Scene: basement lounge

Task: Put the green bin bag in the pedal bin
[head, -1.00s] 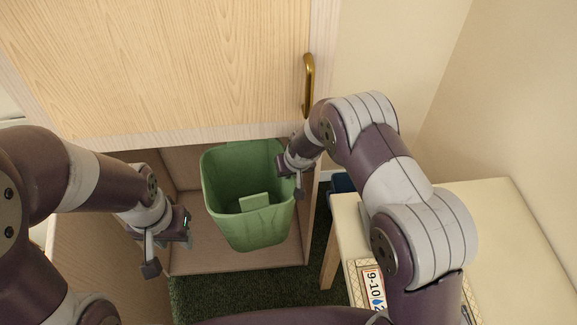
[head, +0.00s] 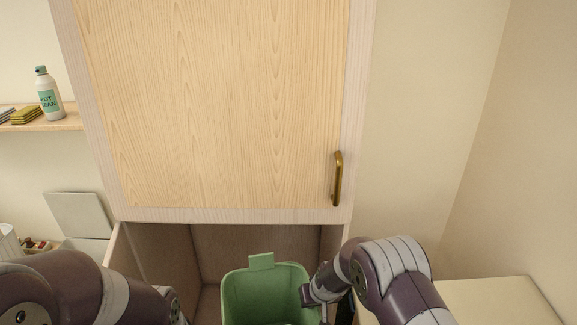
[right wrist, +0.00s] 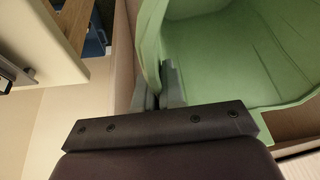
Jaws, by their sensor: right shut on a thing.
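The green bin bag (head: 262,292) looks like an open, tub-shaped green container with a flat tab above its far rim. It is in the open lower part of the wooden cabinet, its bottom cut off in the head view. My right gripper (head: 308,295) is shut on its right rim. In the right wrist view the fingers (right wrist: 158,85) pinch the thin wall of the green bag (right wrist: 235,50). My left arm shows at lower left, but its gripper is below the picture. A pale grey upright panel (head: 78,215) at left may be the pedal bin's raised lid; I cannot tell.
The wooden cabinet door (head: 215,100) with a brass handle (head: 337,178) is above the bag. A shelf (head: 55,121) at left holds a spray bottle (head: 48,95) and sponges (head: 26,115). A cream tabletop (head: 500,300) stands at lower right, near my right arm.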

